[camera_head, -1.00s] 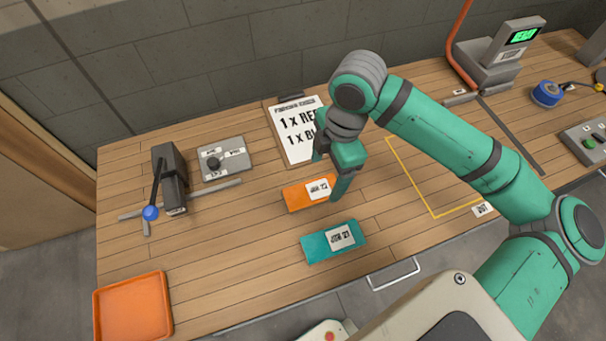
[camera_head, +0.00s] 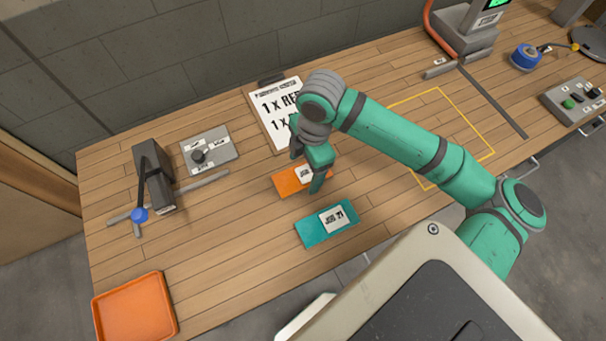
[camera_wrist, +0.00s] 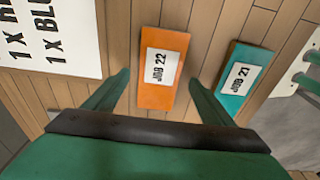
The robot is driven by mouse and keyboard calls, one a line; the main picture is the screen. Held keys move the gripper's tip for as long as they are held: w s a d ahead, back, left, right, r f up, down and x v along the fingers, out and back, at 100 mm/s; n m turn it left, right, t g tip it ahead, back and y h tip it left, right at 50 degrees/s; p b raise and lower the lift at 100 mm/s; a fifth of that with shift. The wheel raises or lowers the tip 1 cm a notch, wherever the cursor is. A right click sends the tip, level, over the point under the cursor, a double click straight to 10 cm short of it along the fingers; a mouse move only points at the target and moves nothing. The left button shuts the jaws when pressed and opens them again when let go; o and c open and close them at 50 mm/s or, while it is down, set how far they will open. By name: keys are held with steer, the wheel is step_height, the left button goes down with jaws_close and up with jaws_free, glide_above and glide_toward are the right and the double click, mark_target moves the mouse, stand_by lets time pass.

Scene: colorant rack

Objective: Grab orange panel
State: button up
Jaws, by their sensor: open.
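The orange panel (camera_head: 290,181) lies flat on the wooden bench and carries a white label. In the wrist view the orange panel (camera_wrist: 152,98) reads "JOB 22" and lies between and ahead of my open fingers. My gripper (camera_head: 312,178) is just above the panel and covers part of it in the head view. In the wrist view my gripper (camera_wrist: 160,88) is open and empty, with one finger on each side of the panel. I cannot tell the exact height gap.
A teal panel (camera_head: 314,232) marked "JOB 21" lies close by, nearer the front edge; in the wrist view it is right of the right finger. A paper sheet (camera_head: 262,120) lies behind. An orange tray (camera_head: 96,318) sits front left. A grey lever device (camera_head: 150,178) stands left.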

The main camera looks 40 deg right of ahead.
steer(key=shift+a+f, duration=0.1)
steer(key=shift+f, duration=0.8)
steer(key=shift+w, duration=0.1)
steer(key=c, duration=1.2)
steer(key=shift+r, duration=0.1)
